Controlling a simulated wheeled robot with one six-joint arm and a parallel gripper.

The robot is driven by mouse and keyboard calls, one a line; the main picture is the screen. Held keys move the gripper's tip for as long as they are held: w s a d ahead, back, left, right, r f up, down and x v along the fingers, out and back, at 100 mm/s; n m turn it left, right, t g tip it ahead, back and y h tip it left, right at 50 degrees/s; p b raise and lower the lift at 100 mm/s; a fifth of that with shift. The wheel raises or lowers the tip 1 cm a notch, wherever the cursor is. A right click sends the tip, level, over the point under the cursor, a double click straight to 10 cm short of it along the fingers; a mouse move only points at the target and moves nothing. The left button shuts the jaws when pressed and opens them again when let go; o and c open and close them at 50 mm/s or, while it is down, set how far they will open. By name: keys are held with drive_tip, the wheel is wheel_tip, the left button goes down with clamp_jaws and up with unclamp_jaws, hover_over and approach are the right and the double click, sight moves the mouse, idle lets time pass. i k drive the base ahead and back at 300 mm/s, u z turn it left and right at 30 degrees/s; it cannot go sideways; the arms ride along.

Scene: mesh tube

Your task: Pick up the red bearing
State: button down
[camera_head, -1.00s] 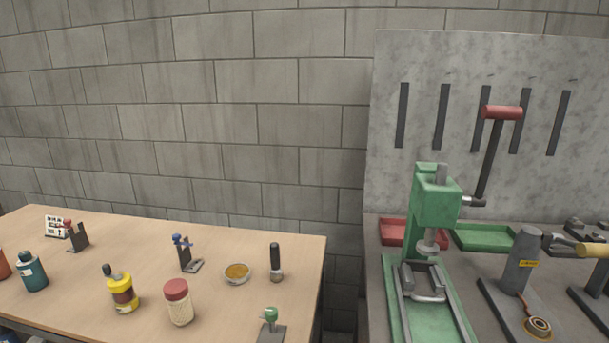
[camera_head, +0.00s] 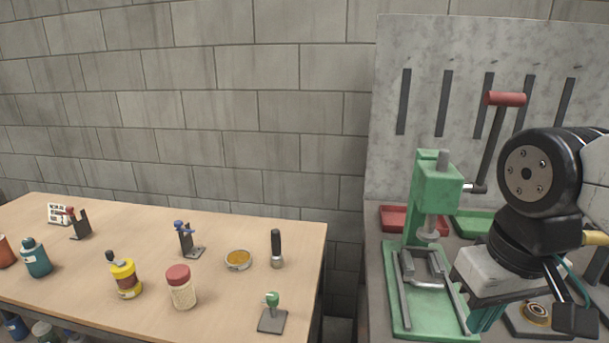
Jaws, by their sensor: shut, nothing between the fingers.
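A small red part (camera_head: 70,212) sits at the top of a dark stand (camera_head: 80,226) at the far left of the wooden table; it is the likeliest red bearing, but it is too small to be sure. My gripper (camera_head: 487,318) hangs at the right, in front of the green press, far from the red part. Its teal fingers show only partly below the pale gripper body. It is shut and empty.
The wooden table (camera_head: 120,225) also holds bottles, a jar (camera_head: 181,287), a blue-topped stand (camera_head: 184,240), a green-topped stand (camera_head: 272,313) and a shallow dish (camera_head: 238,259). A green press (camera_head: 436,195) stands on the right bench. A gap separates the two surfaces.

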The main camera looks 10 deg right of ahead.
sight(535, 311)
drive_tip(key=z, duration=0.9)
drive_tip(key=k, duration=0.85)
drive_tip(key=u, duration=0.8)
drive_tip(key=i, duration=0.5)
drive_tip(key=z, duration=0.05)
